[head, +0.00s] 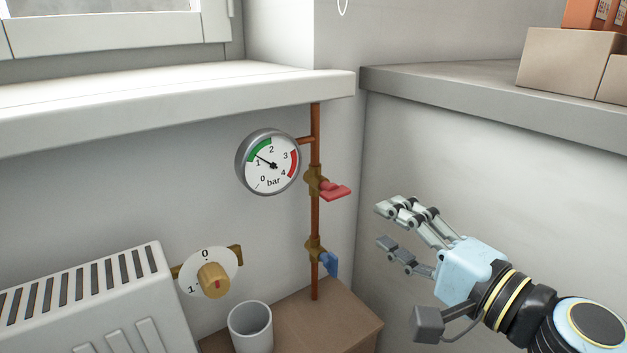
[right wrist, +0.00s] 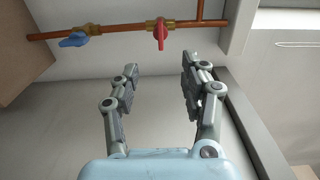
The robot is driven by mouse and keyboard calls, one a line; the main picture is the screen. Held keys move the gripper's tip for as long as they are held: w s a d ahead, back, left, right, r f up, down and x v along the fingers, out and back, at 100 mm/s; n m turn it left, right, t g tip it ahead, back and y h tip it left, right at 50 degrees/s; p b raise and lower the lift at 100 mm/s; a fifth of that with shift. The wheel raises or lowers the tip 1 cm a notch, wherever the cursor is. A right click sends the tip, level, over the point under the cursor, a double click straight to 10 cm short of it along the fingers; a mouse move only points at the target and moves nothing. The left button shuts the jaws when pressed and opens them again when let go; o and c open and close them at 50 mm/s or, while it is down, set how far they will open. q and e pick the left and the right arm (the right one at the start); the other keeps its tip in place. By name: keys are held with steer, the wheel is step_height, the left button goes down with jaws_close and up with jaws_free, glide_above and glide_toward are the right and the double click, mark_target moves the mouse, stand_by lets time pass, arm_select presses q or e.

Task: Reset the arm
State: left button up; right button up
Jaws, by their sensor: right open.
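My right gripper (head: 381,224) is open and empty in the head view, at the right of the copper pipe and apart from it. My left gripper is not in view.
A vertical copper pipe (head: 315,225) carries a red-handled valve (head: 333,191), a blue-handled valve (head: 330,263) and a pressure gauge (head: 268,162). A dial (head: 214,279), radiator (head: 80,300) and grey cup (head: 250,325) are at left. Boxes (head: 568,60) sit on the right ledge (head: 450,85).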

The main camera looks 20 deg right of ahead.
steer(key=s+d+f+n+g+h+p, duration=0.25)
steer(key=s+f, duration=0.25)
steer(key=f, duration=0.4)
steer(key=s+d+f+n+g+h+p, duration=0.1)
steer(key=s+f+g+p, duration=0.35)
steer(key=f, duration=0.45)
steer(key=s+d+f+n+g+h+p, duration=0.1)
steer(key=s+d+f+n+g+p, duration=0.3)
steer(key=f, duration=0.6)
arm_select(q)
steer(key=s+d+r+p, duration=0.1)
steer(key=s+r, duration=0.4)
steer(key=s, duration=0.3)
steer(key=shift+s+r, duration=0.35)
arm_select(e)
steer(key=s+f+n+g+h, duration=0.1)
steer(key=s+f+n+g, duration=0.1)
steer(key=s, duration=0.8)
steer(key=s+d+f+n+g, duration=0.1)
steer(key=s+f, duration=0.4)
steer(key=s, duration=0.5)
steer(key=s+d+f+n+g+h, duration=0.1)
steer(key=s+f+n, duration=0.3)
steer(key=s, duration=0.7)
steer(key=shift+d+f+g+h, duration=0.15)
steer(key=shift+f+g+h, duration=0.15)
steer(key=shift+g, duration=0.5)
